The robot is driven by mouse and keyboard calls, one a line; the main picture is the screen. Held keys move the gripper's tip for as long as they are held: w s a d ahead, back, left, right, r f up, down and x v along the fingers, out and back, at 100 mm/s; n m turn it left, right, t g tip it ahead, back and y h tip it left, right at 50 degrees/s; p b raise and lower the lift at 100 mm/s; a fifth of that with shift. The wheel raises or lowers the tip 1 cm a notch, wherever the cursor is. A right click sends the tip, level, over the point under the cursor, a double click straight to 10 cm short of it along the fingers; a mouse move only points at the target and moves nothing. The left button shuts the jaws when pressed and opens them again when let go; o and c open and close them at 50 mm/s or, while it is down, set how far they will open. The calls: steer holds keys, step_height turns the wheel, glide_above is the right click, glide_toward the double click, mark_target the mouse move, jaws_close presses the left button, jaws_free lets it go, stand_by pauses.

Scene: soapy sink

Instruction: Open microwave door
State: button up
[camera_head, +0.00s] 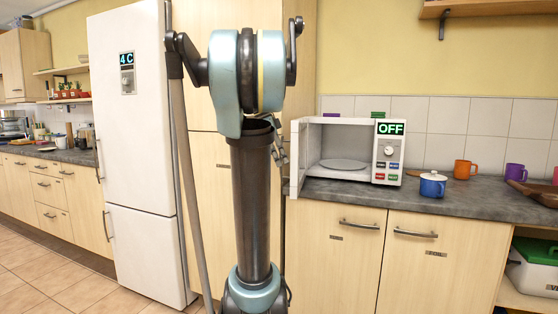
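The white microwave (389,153) stands on the grey counter, and its display reads OFF. Its door (298,158) is swung open on the left side, seen nearly edge-on. The inside is exposed, with a round turntable plate (343,164) and nothing on it. My gripper (280,152) shows only in part, just left of the door and mostly hidden behind my arm. I cannot tell whether it touches the door or whether its fingers are open.
A tall white fridge (140,150) stands on the left.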

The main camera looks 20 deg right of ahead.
steer(key=v, duration=1.1)
steer(key=shift+r, duration=0.35)
steer(key=shift+w+a, duration=0.1)
steer(key=s+a+f+n+t+y, duration=0.1)
steer(key=s+a+f+n, duration=0.5)
steer(key=f, duration=0.8)
steer(key=s+a+f+n+t+y, duration=0.1)
steer(key=s+a+f+n, duration=0.5)
steer(key=f, duration=0.8)
steer(key=s+a+f+n+t+y, duration=0.1)
steer(key=s+a+f+n+y, duration=0.1)
steer(key=s+a+f+n, duration=0.4)
steer(key=s+f+n, duration=0.4)
steer(key=f, duration=0.4)
steer(key=shift+a+t, duration=0.3)
steer(key=shift+t, duration=0.1)
steer(key=shift+d+f, duration=0.1)
steer(key=shift+f, duration=0.05)
